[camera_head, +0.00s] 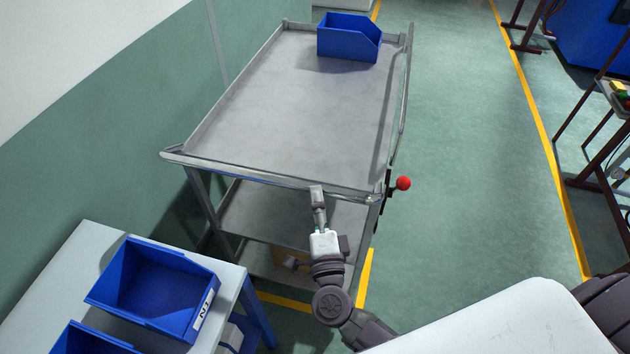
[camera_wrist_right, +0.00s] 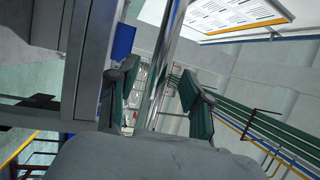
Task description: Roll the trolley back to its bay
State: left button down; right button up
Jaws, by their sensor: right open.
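The grey three-tier trolley (camera_head: 290,110) stands along the wall in the head view, with a push bar (camera_head: 262,178) across its near end. A red-knobbed lever (camera_head: 403,183) sticks out at its near right corner. My right gripper (camera_head: 317,192) is at the push bar, right of its middle. In the wrist view, my right gripper (camera_wrist_right: 158,92) is open, its fingers on either side of a shiny bar (camera_wrist_right: 167,65), not closed on it. Yellow floor lines (camera_head: 365,275) show by the trolley's near end; its wheels are hidden. My left gripper is not in view.
A blue bin (camera_head: 348,38) sits on the trolley's far right corner. A side table (camera_head: 232,283) with blue bins stands at near left. The wall (camera_head: 110,130) runs close on the left. Green floor (camera_head: 465,150) is clear to the right, up to a yellow line (camera_head: 545,140).

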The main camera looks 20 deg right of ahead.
jog(key=shift+p+x, duration=0.35)
jog(key=shift+x, duration=1.5)
grip_shut()
